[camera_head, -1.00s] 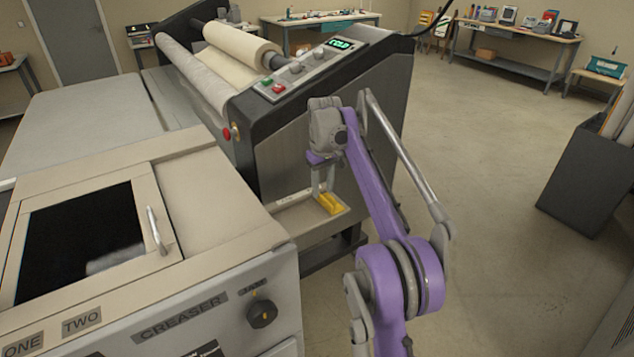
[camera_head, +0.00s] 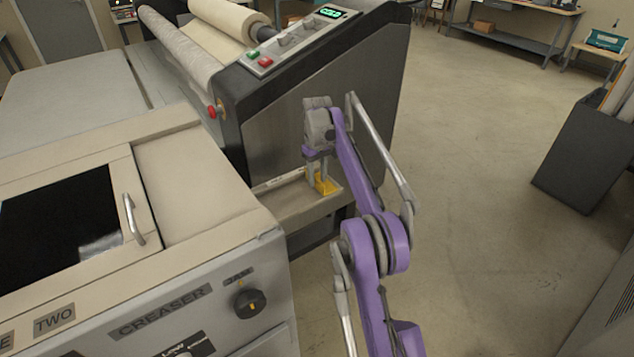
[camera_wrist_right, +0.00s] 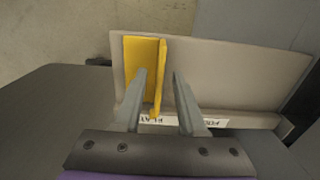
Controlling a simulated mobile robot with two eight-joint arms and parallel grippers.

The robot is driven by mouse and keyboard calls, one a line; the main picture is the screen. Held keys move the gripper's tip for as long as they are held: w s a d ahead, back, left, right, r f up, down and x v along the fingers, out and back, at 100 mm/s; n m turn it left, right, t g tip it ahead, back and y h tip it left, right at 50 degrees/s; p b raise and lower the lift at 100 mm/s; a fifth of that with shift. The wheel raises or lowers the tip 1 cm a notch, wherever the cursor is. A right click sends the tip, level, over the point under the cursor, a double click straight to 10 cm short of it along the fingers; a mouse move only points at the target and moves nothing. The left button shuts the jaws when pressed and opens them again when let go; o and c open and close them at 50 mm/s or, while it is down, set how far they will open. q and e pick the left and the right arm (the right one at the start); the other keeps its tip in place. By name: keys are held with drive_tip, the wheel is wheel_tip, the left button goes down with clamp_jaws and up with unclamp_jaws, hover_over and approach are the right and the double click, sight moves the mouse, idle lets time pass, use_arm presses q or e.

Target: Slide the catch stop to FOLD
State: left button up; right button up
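The yellow catch stop (camera_head: 326,184) sits on the small tray (camera_head: 285,206) at the side of the laminator. In the right wrist view the stop (camera_wrist_right: 141,65) is at the left part of the tray (camera_wrist_right: 225,72), with an upright fin along its right edge. My right gripper (camera_head: 317,182) is down at the stop; in the wrist view it (camera_wrist_right: 160,88) is open, with the fin between its fingers and a clear gap to the right finger. A label strip with FOLD (camera_wrist_right: 212,123) lies right of the stop; another label is partly hidden behind the fin. My left gripper is not in view.
The creaser cabinet (camera_head: 200,240) stands close on the left, its corner near the tray. The laminator's side panel (camera_head: 285,120) rises behind my right gripper. A dark bin (camera_head: 580,160) stands at the right; the floor between is clear.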

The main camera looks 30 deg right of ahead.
drive_tip(key=shift+f, duration=0.6)
drive_tip(key=shift+w, duration=0.1)
clamp_jaws()
idle(1.0)
